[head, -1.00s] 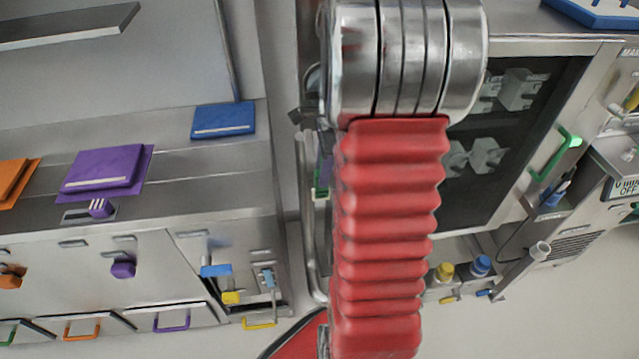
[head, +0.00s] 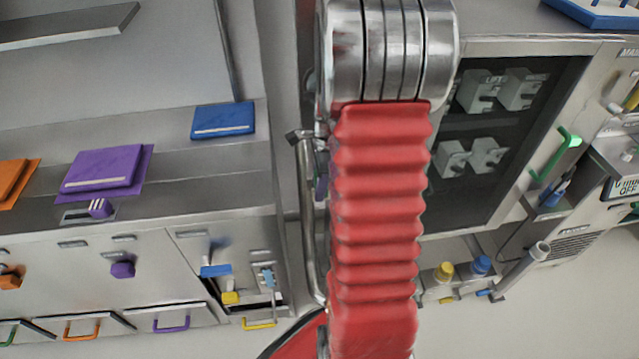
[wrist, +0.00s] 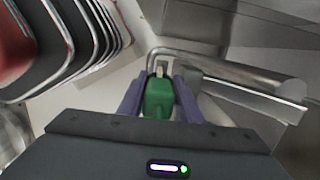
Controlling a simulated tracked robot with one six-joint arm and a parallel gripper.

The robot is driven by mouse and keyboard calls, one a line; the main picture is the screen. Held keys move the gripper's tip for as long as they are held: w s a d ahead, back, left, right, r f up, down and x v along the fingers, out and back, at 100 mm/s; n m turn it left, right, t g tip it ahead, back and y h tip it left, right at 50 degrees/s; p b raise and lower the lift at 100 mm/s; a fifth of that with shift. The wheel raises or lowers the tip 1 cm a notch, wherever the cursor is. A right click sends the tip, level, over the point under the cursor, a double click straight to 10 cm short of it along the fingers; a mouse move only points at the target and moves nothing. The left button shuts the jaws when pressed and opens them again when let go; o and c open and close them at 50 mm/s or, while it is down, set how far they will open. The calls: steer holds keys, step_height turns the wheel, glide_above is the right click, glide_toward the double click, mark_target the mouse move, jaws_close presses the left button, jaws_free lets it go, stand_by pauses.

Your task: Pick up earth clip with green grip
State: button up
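The earth clip's green grip (wrist: 158,98) shows in the middle of the wrist view, with a small pale jaw (wrist: 160,70) at its far end. My gripper (wrist: 158,82) has its two purple fingers on either side of the grip, and they look pressed against it. The jaw lies close to a bent metal tube (wrist: 205,62); I cannot tell whether it touches it. In the head view a bit of a purple finger (head: 321,183) shows beside my red arm. The clip is hidden there.
The metal tube also runs down beside my arm in the head view (head: 308,215). A steel cabinet with purple (head: 105,168) and blue (head: 223,120) panels stands left. A dark-windowed cabinet (head: 470,210) with a green handle (head: 557,155) stands right.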

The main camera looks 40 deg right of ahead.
steer(key=shift+c, duration=0.3)
jaws_close()
stand_by(0.4)
